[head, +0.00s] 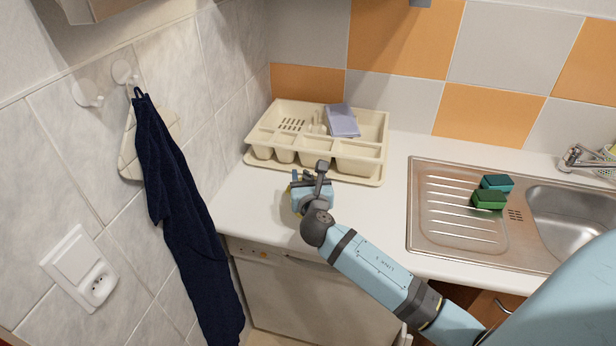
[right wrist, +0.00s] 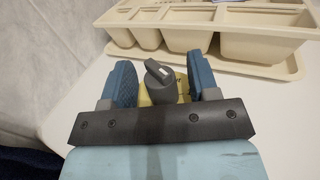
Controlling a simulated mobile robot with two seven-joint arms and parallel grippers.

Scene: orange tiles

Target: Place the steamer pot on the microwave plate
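My right gripper (head: 310,188) is over the white counter, just in front of the cutlery tray. In the right wrist view its two blue fingers (right wrist: 160,85) are spread apart. Between them is a small yellowish thing with a grey knob (right wrist: 158,68) that carries a white mark. It fills most of the gap, but I cannot tell whether the fingers press on it. I cannot tell whether it is the steamer pot, as most of it is hidden. No microwave plate can be made out. My left gripper is not in view.
A cream cutlery tray (head: 262,137) with a lilac block (head: 342,121) stands against the back wall. A steel sink (head: 440,215) with green and teal sponges (head: 489,200) is at right. A dark blue towel (head: 180,200) hangs at left. Counter between tray and sink is clear.

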